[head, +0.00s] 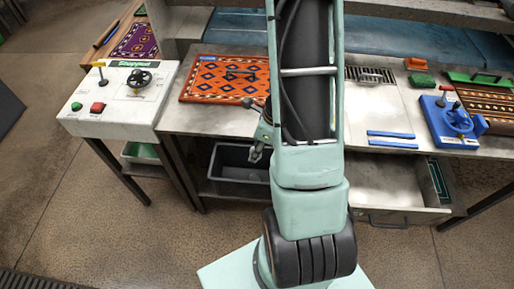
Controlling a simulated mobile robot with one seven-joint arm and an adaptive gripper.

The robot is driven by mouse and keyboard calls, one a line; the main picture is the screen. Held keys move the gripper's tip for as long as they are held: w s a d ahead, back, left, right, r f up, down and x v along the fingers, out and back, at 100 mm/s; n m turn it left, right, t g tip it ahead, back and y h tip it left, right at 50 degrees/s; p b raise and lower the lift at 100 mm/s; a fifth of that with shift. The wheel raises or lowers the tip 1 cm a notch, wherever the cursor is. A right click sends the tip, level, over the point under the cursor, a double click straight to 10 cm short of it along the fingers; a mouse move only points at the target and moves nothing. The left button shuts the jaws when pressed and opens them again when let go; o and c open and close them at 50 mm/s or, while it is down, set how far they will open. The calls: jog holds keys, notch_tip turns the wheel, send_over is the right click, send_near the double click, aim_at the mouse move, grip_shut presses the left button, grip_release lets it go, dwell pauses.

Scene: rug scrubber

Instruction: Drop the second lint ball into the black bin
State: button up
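A black bin (234,177) sits on the low shelf under the front edge of the metal table, left of my arm. My arm fills the middle of the head view and hides part of the table and the bin's right side. My gripper (256,154) shows small at the left edge of my arm, pointing down. In the picture it overlaps the bin's right part; its height over the bin is unclear. Its fingertips are too small to tell whether they are open or hold anything. I cannot make out any lint ball.
An orange patterned rug (215,88) lies on the metal table (190,121). A white control panel (115,103) reading "Stopped" stands left. Right are blue strips (391,134), a blue device (447,128) and an open drawer (388,193). The floor (110,230) at front left is clear.

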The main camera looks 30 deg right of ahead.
jog(key=shift+f+b, duration=1.8)
jog(key=shift+f, duration=0.55)
jog(key=o, duration=0.9)
jog(key=shift+c, duration=0.2)
jog(key=v, duration=1.2)
